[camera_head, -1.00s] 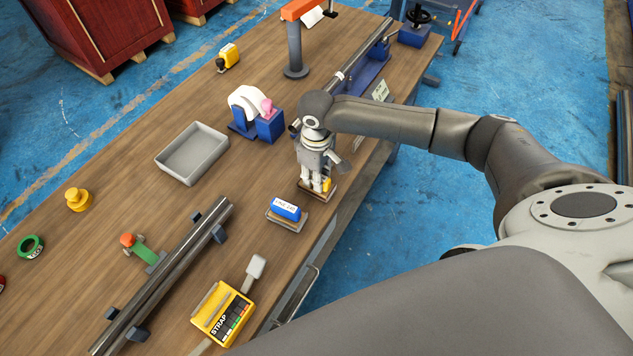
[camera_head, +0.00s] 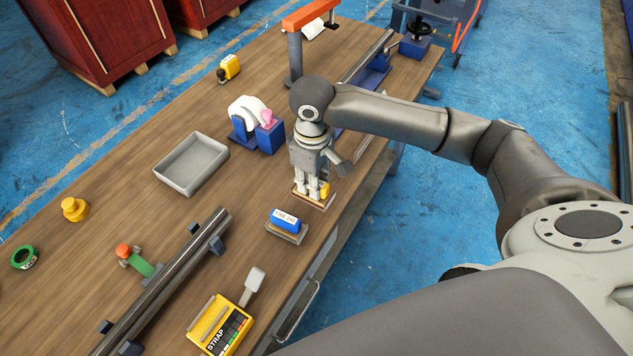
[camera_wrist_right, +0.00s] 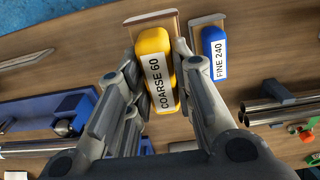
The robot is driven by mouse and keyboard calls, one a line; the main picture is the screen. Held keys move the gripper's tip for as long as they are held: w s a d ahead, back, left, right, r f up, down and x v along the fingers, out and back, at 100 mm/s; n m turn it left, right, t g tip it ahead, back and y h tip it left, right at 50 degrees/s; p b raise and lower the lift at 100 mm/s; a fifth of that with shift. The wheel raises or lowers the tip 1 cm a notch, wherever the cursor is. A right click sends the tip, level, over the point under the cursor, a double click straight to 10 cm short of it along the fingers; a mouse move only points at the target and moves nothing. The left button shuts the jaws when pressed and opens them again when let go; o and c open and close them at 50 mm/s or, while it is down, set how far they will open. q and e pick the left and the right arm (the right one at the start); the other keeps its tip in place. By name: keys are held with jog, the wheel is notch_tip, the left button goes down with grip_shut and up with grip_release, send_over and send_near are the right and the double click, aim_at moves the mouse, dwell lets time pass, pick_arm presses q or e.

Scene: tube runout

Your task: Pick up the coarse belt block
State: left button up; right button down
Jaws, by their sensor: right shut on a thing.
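The coarse belt block (camera_wrist_right: 154,43) is yellow with a white "COARSE 60" label, seen between my right fingers in the wrist view. In the head view a little of its yellow (camera_head: 325,189) shows beside the fingers. My right gripper (camera_head: 313,190) points down at the table's near right edge and is shut on the block. The block is over a wooden-looking base (camera_head: 316,202); I cannot tell whether it touches it. My left gripper is not in view.
A blue "FINE 240" block (camera_wrist_right: 214,48) on its own base lies close beside; it also shows in the head view (camera_head: 286,218). Metal rails (camera_head: 165,285), a yellow strap box (camera_head: 219,327) and a grey tray (camera_head: 160,172) are on the table. Bare wood lies left of my gripper.

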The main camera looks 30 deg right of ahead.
jog(key=s+a+r, duration=0.5)
jog(key=s+a, duration=0.1)
jog(key=s, duration=0.1)
jog(key=shift+s+a+r+b, duration=0.15)
jog(key=shift+s+a+b, duration=0.2)
jog(key=shift+b, duration=0.1)
